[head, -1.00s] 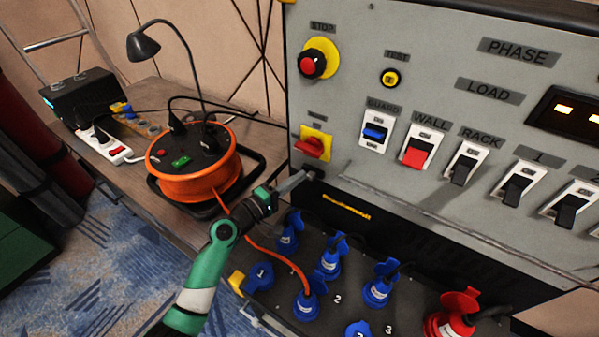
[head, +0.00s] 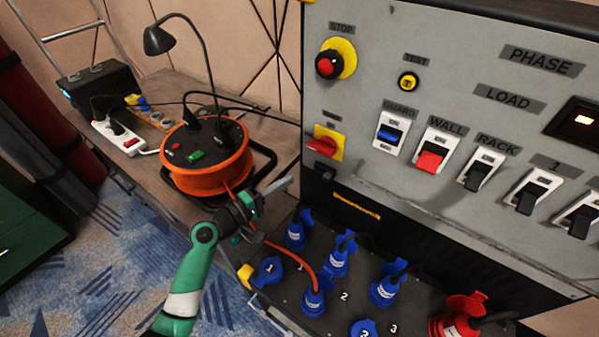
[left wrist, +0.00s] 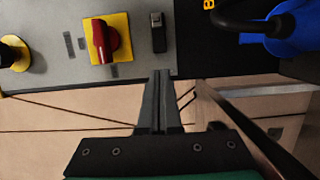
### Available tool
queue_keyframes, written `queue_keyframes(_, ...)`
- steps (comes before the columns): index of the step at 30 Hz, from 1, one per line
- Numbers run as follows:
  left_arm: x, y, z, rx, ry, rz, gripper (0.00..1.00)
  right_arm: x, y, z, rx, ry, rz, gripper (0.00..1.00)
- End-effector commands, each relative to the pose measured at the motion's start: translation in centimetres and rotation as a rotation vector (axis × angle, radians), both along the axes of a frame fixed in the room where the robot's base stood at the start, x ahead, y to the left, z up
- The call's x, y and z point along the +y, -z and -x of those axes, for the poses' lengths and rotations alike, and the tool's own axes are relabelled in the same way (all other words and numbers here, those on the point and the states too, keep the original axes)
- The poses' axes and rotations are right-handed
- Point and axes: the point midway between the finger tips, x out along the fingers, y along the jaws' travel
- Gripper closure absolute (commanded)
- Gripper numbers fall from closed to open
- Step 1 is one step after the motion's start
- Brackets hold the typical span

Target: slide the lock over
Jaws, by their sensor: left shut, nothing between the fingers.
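In the left wrist view, a small dark slide lock (left wrist: 158,32) sits on the grey panel beside the red rotary switch (left wrist: 102,41) on its yellow plate. In the head view the lock is tiny below the red switch (head: 323,146), and its position is hard to read. My left gripper (head: 284,184) is shut and empty, left of the panel's lower left corner. In the left wrist view its fingers (left wrist: 159,75) point towards the lock with a gap between; they do not touch it. My right gripper is not in view.
Blue plugs and sockets (head: 336,262) stand below the panel, near my left arm. An orange cable reel (head: 207,176) is on the bench behind it, and its orange cable runs close by my gripper. The guard switch (head: 391,136) and other rockers are to the right.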

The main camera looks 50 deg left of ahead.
Motion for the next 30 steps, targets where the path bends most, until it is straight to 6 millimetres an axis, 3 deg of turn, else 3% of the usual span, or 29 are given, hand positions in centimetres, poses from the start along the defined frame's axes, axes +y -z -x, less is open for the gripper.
queue_keyframes(3, 0.2, -0.2, 2.4, 0.001, -0.003, 0.001, 1.0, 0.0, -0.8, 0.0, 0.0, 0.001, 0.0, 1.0)
queue_keyframes(9, 0.3, -0.1, 4.4, 0.0, -0.001, 0.0, 1.0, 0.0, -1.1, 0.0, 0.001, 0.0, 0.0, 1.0)
queue_keyframes(30, -0.5, -0.4, 4.3, -0.001, 0.016, -0.001, 1.0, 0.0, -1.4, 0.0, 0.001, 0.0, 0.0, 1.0)
